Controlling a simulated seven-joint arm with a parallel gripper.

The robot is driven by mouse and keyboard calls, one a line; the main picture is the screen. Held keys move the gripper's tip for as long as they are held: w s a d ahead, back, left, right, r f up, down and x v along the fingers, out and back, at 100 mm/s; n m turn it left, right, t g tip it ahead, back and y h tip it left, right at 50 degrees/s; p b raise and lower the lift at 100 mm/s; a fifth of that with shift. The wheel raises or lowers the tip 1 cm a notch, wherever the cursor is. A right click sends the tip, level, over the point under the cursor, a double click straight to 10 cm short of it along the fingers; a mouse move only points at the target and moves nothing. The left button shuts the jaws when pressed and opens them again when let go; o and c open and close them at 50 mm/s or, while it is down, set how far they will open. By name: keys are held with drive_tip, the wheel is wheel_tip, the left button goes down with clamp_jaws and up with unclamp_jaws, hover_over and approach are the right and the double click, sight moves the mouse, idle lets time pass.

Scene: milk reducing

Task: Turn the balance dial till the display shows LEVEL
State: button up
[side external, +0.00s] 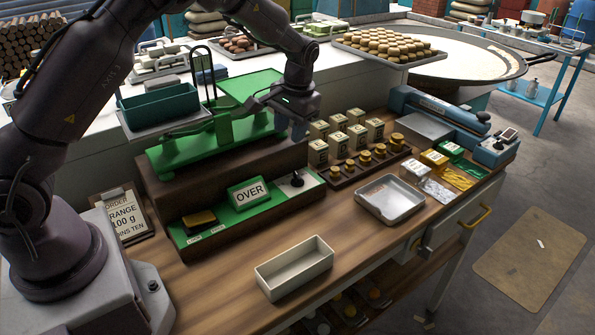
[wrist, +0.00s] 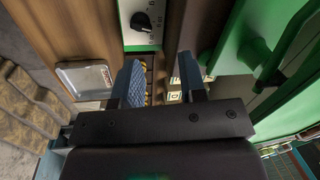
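The display (side external: 249,193) on the green panel reads OVER. The balance dial (side external: 296,180) is a black knob with a pointer on a pale plate at the right end of that panel. It also shows at the top of the wrist view (wrist: 142,22), beyond my fingertips. My gripper (side external: 297,130) is above and behind the dial, beside the right end of the green balance (side external: 210,138), and does not touch the dial. In the wrist view my gripper's two blue fingers (wrist: 159,72) stand apart with nothing held between them.
A teal tray (side external: 158,103) sits on the balance's left pan. Boxes (side external: 337,145) and a rack of brass weights (side external: 365,158) stand close right of my gripper. A metal tray (side external: 390,198) and an empty white bin (side external: 294,268) lie in front.

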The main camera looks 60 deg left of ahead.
sight(297, 175)
drive_tip(key=f+n, duration=0.4)
drive_tip(key=f+n+h, duration=0.1)
drive_tip(key=f+n, duration=0.3)
drive_tip(key=w+d+f+n, duration=0.1)
drive_tip(key=f+n, duration=0.3)
drive_tip(key=shift+w+t+h, duration=0.1)
drive_tip(key=shift+t+h, duration=0.2)
clamp_jaws()
